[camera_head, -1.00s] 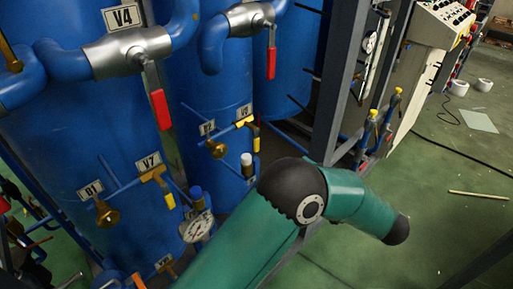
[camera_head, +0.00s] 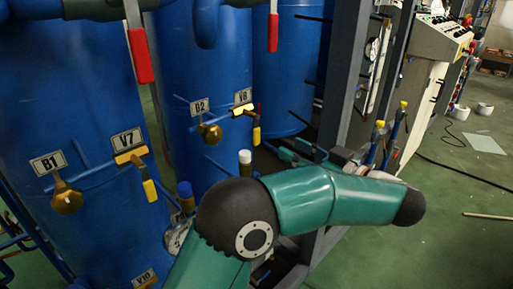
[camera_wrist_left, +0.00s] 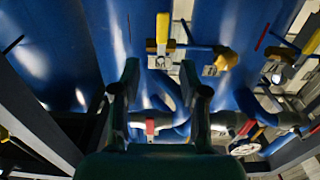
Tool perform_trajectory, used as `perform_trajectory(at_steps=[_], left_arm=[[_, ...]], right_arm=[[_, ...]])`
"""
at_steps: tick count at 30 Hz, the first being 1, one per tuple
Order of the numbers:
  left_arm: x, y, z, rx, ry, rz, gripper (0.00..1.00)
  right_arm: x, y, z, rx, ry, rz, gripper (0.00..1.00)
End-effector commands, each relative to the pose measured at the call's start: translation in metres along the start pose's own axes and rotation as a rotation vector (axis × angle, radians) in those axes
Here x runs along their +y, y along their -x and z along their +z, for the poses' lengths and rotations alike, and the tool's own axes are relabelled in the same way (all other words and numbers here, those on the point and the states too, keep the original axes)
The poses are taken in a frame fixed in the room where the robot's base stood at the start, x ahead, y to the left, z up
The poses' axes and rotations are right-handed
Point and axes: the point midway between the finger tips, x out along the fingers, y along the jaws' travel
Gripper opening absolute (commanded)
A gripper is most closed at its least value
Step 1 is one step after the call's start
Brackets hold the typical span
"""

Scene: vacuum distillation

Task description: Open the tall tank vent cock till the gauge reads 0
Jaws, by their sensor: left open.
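Several tall blue tanks stand side by side. The left tank (camera_head: 60,110) carries a yellow-handled cock labelled V7 (camera_head: 148,183) and a brass fitting labelled B1 (camera_head: 66,199). The middle tank (camera_head: 185,75) carries a yellow-handled cock labelled V8 (camera_head: 250,120). I cannot tell which cock is the tall tank vent. A round gauge (camera_head: 174,240) is mostly hidden behind my arm; its reading is unreadable. My left gripper (camera_head: 300,150) is open, right of and below V8, apart from it. In the wrist view its fingers (camera_wrist_left: 160,82) are empty, with a yellow handle (camera_wrist_left: 163,30) beyond.
Red-handled valves (camera_head: 138,56) hang above on the pipes. A grey frame post (camera_head: 343,75) stands right of the tanks, near my forearm. Yellow-topped blue fittings (camera_head: 377,140) stand behind the forearm. Green floor (camera_head: 450,235) lies open at right.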

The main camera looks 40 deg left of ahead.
Motion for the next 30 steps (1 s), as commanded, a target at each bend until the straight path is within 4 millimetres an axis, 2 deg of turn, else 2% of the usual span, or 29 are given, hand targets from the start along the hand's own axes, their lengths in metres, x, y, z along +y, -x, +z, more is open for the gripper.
perform_trajectory(at_steps=[1,3,5,12,18,24,30], left_arm=[[-0.001,-0.002,0.008,0.0,0.004,-0.001,0.44],[-0.003,-0.005,0.007,0.0,0.004,-0.003,0.44],[-0.004,-0.022,-0.001,0.0,0.0,-0.007,0.44],[-0.003,-0.073,-0.001,0.001,-0.001,-0.006,0.44],[-0.003,-0.103,-0.001,0.001,-0.001,-0.004,0.44],[-0.003,-0.116,-0.001,0.001,-0.001,-0.002,0.44],[-0.003,-0.117,-0.001,0.001,-0.001,-0.001,0.44]], right_arm=[[0.006,-0.016,0.0,0.0,0.0,0.0,0.48],[0.009,-0.026,0.0,0.0,0.0,0.0,0.48],[0.006,-0.016,0.0,-0.001,0.0,0.0,0.48],[0.005,-0.015,0.0,0.0,0.0,0.0,0.48],[0.005,-0.015,0.0,0.0,0.0,0.0,0.48],[0.005,-0.015,0.0,0.0,0.0,0.0,0.48],[0.006,-0.015,0.0,0.0,0.0,0.0,0.48]])
